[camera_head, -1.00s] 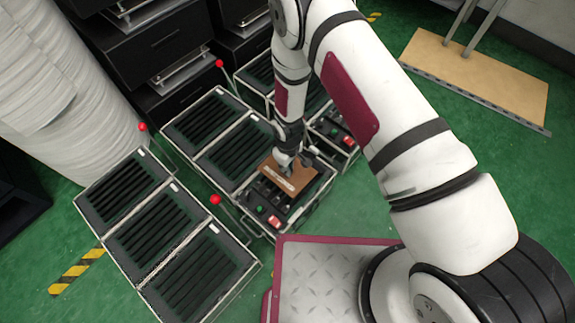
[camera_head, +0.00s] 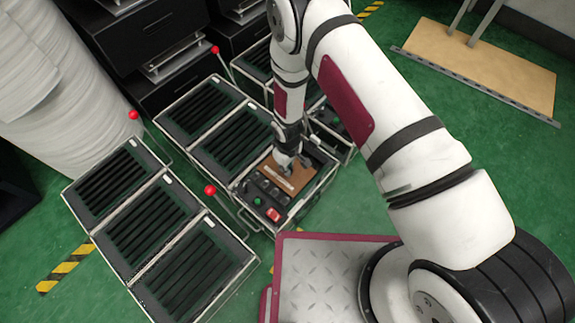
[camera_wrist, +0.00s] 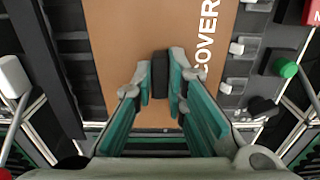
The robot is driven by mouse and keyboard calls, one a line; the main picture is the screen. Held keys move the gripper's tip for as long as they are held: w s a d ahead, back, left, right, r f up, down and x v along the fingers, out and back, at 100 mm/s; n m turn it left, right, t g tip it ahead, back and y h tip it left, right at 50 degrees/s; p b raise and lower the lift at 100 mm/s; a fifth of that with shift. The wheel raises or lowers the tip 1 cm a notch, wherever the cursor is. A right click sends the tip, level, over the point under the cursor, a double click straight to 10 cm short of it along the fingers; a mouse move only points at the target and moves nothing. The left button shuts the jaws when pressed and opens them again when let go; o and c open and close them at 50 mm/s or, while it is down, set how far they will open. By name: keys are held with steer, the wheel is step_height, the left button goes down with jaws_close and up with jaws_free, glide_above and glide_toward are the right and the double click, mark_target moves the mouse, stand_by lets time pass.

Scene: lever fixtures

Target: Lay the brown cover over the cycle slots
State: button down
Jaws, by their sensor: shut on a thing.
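The brown cover (camera_head: 283,176) is a flat plate on the panel of the middle lever fixture, with white COVER lettering along one edge. It also shows in the wrist view (camera_wrist: 125,45). My gripper (camera_wrist: 160,85) is shut on the cover's black upright grip, one finger on each side. I cannot tell whether the cover rests on the panel or is held just above it. White-tipped switches or slots (camera_wrist: 233,66) show on the dark panel just right of the cover in the wrist view. What lies under the cover is hidden.
A red button (camera_head: 273,214) and a green button (camera_head: 257,202) sit at the panel's near end. Red-ball levers (camera_head: 210,190) stand up left of the panel. Another slatted fixture (camera_head: 160,225) stands at left. Green floor is free at right.

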steer(key=c, duration=1.5)
jaws_free()
steer(key=shift+c, duration=0.2)
step_height(320, 180, up, 12)
